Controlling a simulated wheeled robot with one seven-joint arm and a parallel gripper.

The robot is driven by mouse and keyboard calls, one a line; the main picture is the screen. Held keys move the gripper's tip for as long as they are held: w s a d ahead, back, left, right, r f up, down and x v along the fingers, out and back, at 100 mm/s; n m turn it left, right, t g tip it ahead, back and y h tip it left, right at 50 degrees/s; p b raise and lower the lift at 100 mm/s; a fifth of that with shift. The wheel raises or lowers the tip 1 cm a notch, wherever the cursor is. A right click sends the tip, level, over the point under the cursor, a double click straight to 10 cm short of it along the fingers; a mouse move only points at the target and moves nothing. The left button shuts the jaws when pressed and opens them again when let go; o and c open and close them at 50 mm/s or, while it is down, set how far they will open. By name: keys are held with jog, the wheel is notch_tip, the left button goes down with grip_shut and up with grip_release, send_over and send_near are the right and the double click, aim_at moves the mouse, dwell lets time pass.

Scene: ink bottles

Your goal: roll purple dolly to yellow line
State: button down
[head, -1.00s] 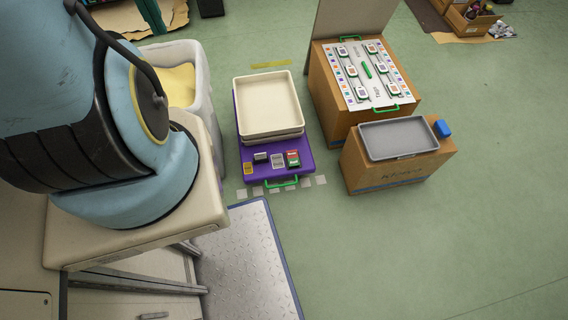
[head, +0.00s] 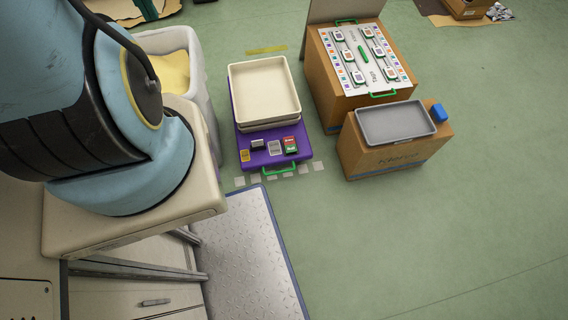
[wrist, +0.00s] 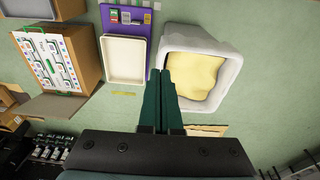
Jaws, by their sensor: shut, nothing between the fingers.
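The purple dolly (head: 259,158) stands on the green floor in the head view, with cream trays (head: 264,92) stacked on it, small items on its near deck and a green handle (head: 279,168) at its near edge. The dolly also shows upside down at the top of the wrist view (wrist: 137,17). The yellow line (head: 266,50) is a short strip on the floor beyond the dolly, apart from it; it also shows in the wrist view (wrist: 123,93). My gripper (wrist: 160,75) shows in the wrist view, fingers together and empty, in front of the floor between dolly and white bin.
A white bin (head: 207,97) with yellow contents stands left of the dolly. Cardboard boxes stand to its right, one bearing a labelled board (head: 350,75), one a grey tray (head: 396,122). A metal plate (head: 245,255) lies in front. The floor between dolly and line is clear.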

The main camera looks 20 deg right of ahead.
aim_at(289, 138)
jog(key=c, duration=1.6)
grip_release()
